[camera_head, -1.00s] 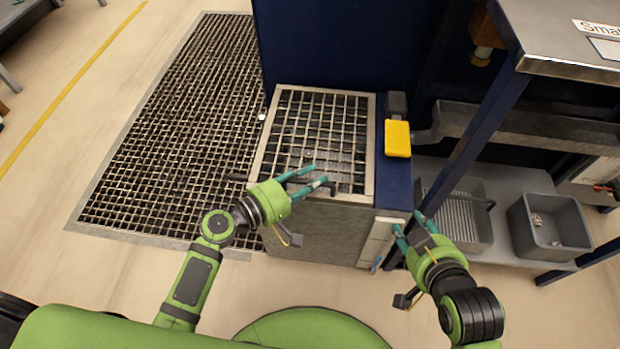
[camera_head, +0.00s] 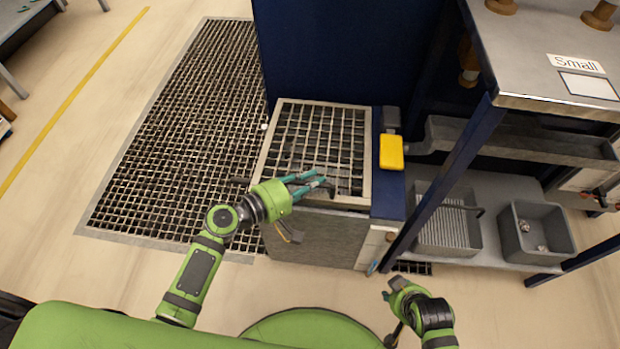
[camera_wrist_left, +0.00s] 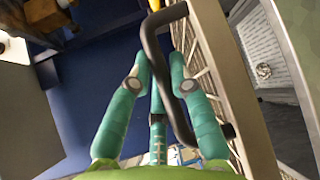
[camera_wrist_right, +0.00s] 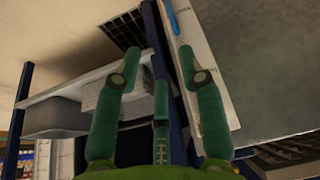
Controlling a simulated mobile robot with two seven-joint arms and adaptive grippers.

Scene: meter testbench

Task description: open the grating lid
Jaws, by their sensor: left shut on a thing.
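The grating lid (camera_head: 366,150) is a metal frame with crossed bars. It lies on top of the grey box (camera_head: 315,240) and looks flat. A dark bar handle (camera_head: 238,181) runs along its front edge, and it also shows in the left wrist view (camera_wrist_left: 152,45). My left gripper (camera_head: 322,182) is shut on the handle, with its teal fingers around the bar in the left wrist view (camera_wrist_left: 165,65). My right gripper (camera_head: 392,290) is low, right of the box and clear of the lid. Its fingers are apart and empty in the right wrist view (camera_wrist_right: 160,65).
A dark blue panel (camera_head: 345,50) stands behind the lid. A yellow block (camera_head: 391,151) sits at the lid's right. A blue post (camera_head: 440,185) and a shelf with grey bins (camera_head: 540,235) stand at the right. A floor grating (camera_head: 180,130) lies to the left.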

